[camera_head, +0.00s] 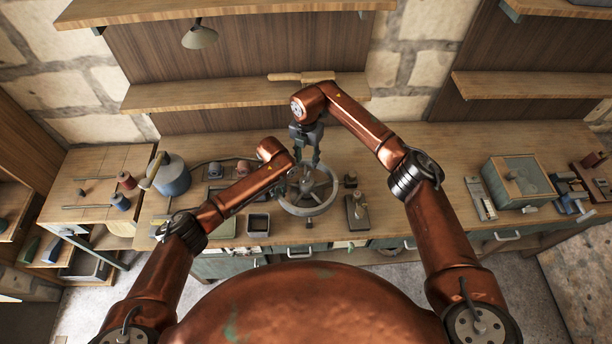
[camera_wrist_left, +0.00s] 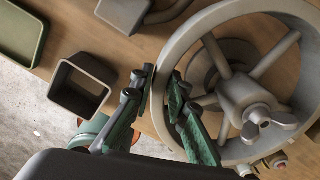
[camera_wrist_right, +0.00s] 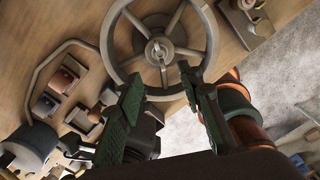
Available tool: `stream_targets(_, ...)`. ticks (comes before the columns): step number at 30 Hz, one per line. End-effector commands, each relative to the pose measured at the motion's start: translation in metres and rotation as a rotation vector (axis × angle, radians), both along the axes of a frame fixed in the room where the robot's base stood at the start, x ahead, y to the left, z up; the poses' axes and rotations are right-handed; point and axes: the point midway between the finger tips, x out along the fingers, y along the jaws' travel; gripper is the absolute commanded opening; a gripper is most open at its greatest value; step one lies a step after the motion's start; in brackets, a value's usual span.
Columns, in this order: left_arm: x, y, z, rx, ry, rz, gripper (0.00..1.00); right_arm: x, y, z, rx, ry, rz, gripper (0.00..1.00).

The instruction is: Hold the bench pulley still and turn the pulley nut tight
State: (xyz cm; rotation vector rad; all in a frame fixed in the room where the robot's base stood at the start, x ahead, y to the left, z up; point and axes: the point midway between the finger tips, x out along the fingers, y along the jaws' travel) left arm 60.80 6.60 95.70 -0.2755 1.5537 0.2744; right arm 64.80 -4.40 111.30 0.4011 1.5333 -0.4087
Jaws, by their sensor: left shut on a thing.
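The bench pulley (camera_head: 308,211) is a grey spoked wheel lying flat on the workbench. It also shows in the left wrist view (camera_wrist_left: 187,36) and the right wrist view (camera_wrist_right: 109,48). The pulley nut (camera_wrist_left: 268,121), a small winged piece, sits on the hub at the pulley's centre; it also shows in the right wrist view (camera_wrist_right: 158,50). My left gripper (camera_wrist_left: 162,78) is shut on the pulley's rim, one finger each side. My right gripper (camera_wrist_right: 160,76) is open and empty above the pulley, fingers apart, with the nut beyond its fingertips. In the head view, arms partly cover the pulley.
A small square open box (camera_head: 258,224) stands left of the pulley, and a blue-grey can (camera_head: 172,176) farther left. A small block with a post (camera_head: 357,211) stands right of it. A green box (camera_head: 520,181) is farther right. A shelf (camera_head: 240,92) runs behind the bench.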

Motion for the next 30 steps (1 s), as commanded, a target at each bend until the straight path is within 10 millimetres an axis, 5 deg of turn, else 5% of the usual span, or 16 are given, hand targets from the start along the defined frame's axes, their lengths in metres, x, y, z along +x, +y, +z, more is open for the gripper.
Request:
stream_targets(15,-0.001,-0.007,0.001,-0.012,-0.002,-0.007,0.0,0.0,0.001,-0.092,0.003,0.001,0.003,0.34)
stream_targets(30,-0.001,-0.007,0.001,-0.012,-0.002,-0.007,0.0,0.0,0.0,-0.109,0.003,-0.002,0.004,0.34)
